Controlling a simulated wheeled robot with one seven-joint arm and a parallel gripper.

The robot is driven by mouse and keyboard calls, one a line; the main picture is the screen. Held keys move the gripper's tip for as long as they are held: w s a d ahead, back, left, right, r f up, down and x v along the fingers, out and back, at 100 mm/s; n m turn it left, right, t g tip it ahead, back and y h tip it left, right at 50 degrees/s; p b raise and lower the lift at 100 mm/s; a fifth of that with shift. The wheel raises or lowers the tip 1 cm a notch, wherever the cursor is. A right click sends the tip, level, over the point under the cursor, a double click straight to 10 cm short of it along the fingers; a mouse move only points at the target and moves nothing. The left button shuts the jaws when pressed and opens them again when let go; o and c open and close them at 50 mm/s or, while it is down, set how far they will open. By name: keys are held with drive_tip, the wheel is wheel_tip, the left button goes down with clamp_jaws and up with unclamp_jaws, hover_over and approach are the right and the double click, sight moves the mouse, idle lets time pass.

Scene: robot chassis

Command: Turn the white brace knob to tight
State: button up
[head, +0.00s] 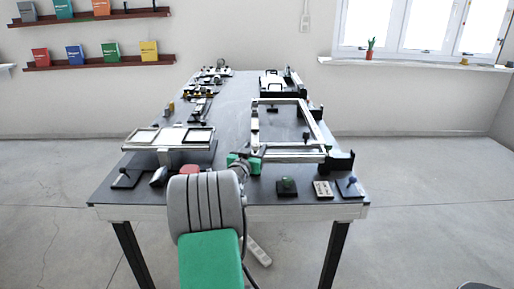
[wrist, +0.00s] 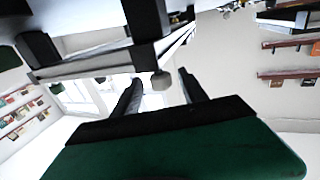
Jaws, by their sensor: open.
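A small pale grey-white knob (wrist: 161,83) hangs below a black upright block (wrist: 146,20) in the wrist view; I take it for the brace knob. My gripper (wrist: 159,76) is open, its two dark fingers pointing up with the knob between them in the picture. I see gaps on both sides and cannot tell whether the knob is as deep as the fingertips. In the head view, my gripper (head: 244,164) is at the near edge of the metal frame (head: 290,156). I cannot make out the knob there.
The dark table (head: 229,110) also holds a silver twin-panel fixture (head: 168,138) at left. A green button box (head: 287,186) and a joystick (head: 351,186) stand at the near right. In the wrist view, a metal rail (wrist: 90,66) crosses close above the fingers.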

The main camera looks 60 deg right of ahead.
drive_tip(key=d, duration=0.4)
drive_tip(key=shift+w+d, duration=0.15)
drive_tip(key=shift+w, duration=0.2)
drive_tip(key=shift+c, duration=0.5)
clamp_jaws()
